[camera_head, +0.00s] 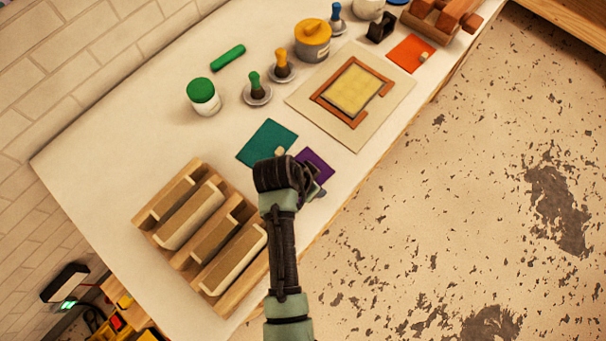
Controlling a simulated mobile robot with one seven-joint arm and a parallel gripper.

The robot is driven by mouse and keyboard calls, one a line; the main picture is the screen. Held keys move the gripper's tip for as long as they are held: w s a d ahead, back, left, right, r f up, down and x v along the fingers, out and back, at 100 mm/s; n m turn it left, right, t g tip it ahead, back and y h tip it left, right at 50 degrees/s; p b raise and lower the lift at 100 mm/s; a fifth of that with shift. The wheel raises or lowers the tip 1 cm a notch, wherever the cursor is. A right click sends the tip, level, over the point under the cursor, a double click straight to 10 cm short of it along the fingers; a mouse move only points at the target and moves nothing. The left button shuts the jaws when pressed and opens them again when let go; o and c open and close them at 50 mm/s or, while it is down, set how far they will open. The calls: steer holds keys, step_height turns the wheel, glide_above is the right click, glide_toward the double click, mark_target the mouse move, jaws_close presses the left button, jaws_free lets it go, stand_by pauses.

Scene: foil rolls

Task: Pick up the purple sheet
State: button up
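The purple sheet (316,164) lies flat on the white table, close to its front edge. My gripper (311,188) is over the sheet's lower left part and hides some of it. The fingers are small and dark against the sheet, so I cannot tell whether they are open or shut, or whether they touch it. A teal sheet (266,141) lies just to the left, with a small pale piece on its corner.
A wooden rack (157,237) stands at the lower left. A beige board (312,105) with a wooden frame lies to the upper right. Behind are a green-lidded jar (203,96), stamps (257,90) and a yellow-lidded pot (312,40). An orange sheet (405,50) lies farther right.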

steer(key=shift+f, duration=0.1)
jaws_close()
stand_by(0.5)
